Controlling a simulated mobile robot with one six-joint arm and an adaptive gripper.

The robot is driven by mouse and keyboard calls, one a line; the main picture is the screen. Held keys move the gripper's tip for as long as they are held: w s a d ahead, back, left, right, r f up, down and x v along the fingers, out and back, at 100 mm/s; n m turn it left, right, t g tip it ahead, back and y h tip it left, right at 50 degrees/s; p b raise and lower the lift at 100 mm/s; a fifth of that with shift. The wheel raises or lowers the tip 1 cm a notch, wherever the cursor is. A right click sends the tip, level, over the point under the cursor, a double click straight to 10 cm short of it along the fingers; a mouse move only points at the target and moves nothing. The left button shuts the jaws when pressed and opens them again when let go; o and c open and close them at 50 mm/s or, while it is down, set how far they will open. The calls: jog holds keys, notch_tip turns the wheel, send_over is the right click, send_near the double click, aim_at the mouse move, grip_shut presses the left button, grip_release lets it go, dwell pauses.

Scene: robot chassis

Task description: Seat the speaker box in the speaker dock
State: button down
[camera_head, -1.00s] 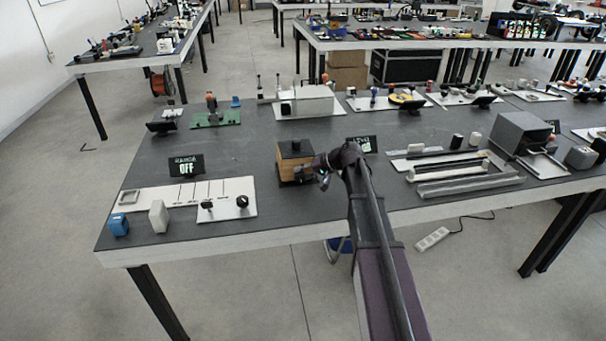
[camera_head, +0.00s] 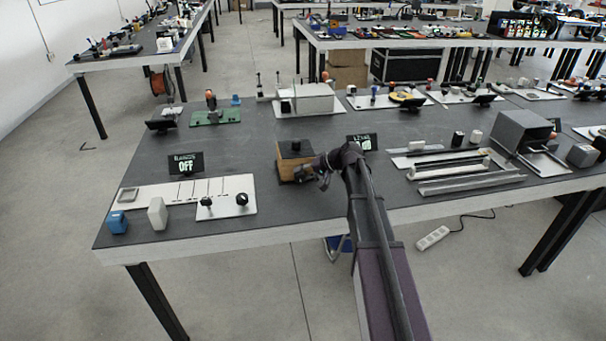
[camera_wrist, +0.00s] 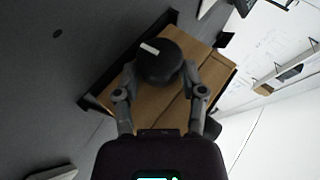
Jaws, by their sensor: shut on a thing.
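A wooden box (camera_head: 291,166) with a dark top and a small dark knob stands on the dark table, near its front edge. My gripper (camera_head: 310,174) is at the right front of this box. In the wrist view my gripper (camera_wrist: 160,72) has its two fingers on either side of a round black knob (camera_wrist: 158,58) with a pale mark, in front of a tan wooden face (camera_wrist: 140,95). It appears shut on that knob. The fingers hide part of the wooden face. I cannot tell for sure which thing is the speaker box or the speaker dock.
Left of the box are a pale panel (camera_head: 180,191) with a square frame and slots, a white plate with two black knobs (camera_head: 226,207), and a blue block (camera_head: 118,222). A sign reading OFF (camera_head: 186,164) stands behind. Metal rails (camera_head: 465,184) lie at right.

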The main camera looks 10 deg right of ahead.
jog(key=shift+f, duration=0.1)
jog(key=shift+c, duration=0.5)
grip_release()
notch_tip(320, 180, up, 9)
jog(key=p, duration=0.9)
jog(key=shift+r+p, duration=0.5)
jog(key=shift+r, duration=0.1)
jog(key=shift+f, duration=0.1)
